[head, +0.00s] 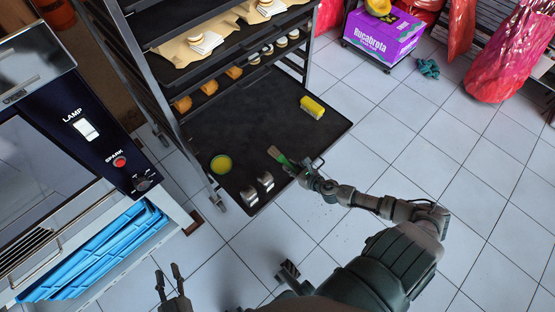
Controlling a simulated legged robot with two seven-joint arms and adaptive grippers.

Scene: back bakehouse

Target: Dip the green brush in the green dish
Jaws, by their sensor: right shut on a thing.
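The green brush (282,158) is in my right gripper (299,168), above the right front part of the black tray. Its head points up and left. My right gripper is shut on its near end, which the fingers partly hide. The small round green dish (213,168) sits at the left of the same tray, with yellow showing inside it. The brush is apart from the dish, well to its right. My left gripper (169,272) is at the bottom left over the floor, its fingers apart and empty.
Two small metal items (249,197) stand at the tray's (300,145) front edge, between dish and brush. A yellow block (312,107) lies at the tray's right. A rack post (165,110) rises left of the dish. The tray's middle is bare. A blue crate (95,255) is at left.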

